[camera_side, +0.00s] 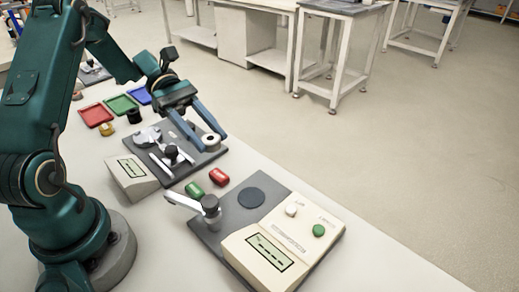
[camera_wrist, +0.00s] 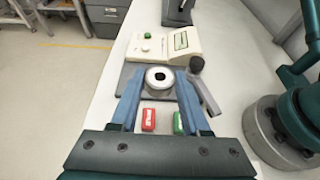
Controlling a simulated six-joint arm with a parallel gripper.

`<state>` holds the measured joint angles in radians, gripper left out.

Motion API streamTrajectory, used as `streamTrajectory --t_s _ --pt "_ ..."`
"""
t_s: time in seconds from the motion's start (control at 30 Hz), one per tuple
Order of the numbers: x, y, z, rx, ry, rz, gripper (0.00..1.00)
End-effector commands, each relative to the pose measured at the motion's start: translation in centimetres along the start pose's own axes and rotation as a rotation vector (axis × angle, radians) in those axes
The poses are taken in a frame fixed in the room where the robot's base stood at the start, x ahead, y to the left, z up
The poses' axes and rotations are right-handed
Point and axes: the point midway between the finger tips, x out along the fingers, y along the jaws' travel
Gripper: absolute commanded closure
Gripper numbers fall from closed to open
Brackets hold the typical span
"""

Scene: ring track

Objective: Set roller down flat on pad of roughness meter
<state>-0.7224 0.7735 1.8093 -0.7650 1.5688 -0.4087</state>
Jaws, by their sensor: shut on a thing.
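The roller (camera_side: 211,142) is a short pale ring with a dark centre. My gripper (camera_side: 210,140) is shut on it, with one blue finger at each side. In the wrist view the roller (camera_wrist: 160,78) sits between the fingertips (camera_wrist: 160,76), its round face toward the camera. It is held up in the air, apart from the meter. The roughness meter (camera_side: 285,240) is a cream console with a display, a white and a green button, on a dark grey base. Its round dark pad (camera_side: 251,197) is bare in the side view; the wrist view shows no clear pad outline behind the roller.
A dark post with a pale arm (camera_side: 210,205) stands left of the pad. A red block (camera_side: 219,176) and a green block (camera_side: 195,189) lie beside the base. Another instrument (camera_side: 132,178) with a dark plate stands behind. Coloured trays (camera_side: 96,115) lie farther back.

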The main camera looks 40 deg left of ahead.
Motion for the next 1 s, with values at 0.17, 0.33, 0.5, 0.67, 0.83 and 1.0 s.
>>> streamTrajectory --t_s 0.17,0.33,0.5,0.67,0.83,1.0 --pt "4.8 0.7 -0.7 -0.004 -0.003 -0.009 1.00" --pt "8.2 1.5 -1.3 -0.003 -0.002 -0.006 1.00" --pt "9.7 1.9 -1.6 -0.002 0.000 -0.001 1.00" --pt "10.3 1.9 -3.0 -0.006 -0.001 0.001 1.00" --pt "11.0 1.9 -4.8 -0.004 -0.001 0.001 1.00" --pt "11.2 1.9 -5.3 -0.002 0.000 0.002 1.00"
